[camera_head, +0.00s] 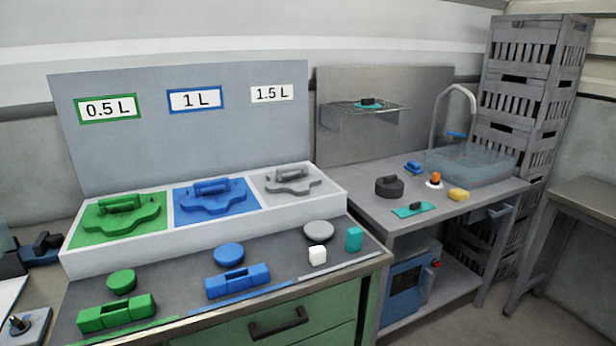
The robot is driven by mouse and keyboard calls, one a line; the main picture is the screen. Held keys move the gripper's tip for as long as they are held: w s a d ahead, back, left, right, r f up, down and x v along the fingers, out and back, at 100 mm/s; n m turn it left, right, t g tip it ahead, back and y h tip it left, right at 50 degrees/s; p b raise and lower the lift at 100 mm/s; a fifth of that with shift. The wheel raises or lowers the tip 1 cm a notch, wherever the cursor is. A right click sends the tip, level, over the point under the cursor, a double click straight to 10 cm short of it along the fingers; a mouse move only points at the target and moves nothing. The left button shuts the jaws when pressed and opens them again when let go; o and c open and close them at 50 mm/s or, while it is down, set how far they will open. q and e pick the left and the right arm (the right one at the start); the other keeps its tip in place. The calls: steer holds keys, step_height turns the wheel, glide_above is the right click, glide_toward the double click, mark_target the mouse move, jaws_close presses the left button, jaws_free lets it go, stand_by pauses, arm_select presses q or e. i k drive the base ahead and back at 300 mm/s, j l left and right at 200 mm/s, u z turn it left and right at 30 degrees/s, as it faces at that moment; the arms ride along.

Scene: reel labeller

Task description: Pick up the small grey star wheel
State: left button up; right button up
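The small grey star wheel (293,180) lies flat in the right-hand compartment of the white tray (215,236), with its handle bar on top. It is below the 1.5 L sign (272,93). A larger blue star wheel (213,197) lies in the middle compartment, and a larger green star wheel (122,213) lies in the left one. Neither of my grippers shows in the head view.
In front of the tray lie green, blue and grey discs (318,231), green and blue blocks (238,281), a white cube (317,255) and a teal block (354,239). A sink bench (440,213) with small items stands at right, beside stacked crates (525,90).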

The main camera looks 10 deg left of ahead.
mark_target(292, 176)
steer(key=i+l, duration=1.2)
steer(key=l+z, duration=0.05)
steer(key=l, duration=0.1)
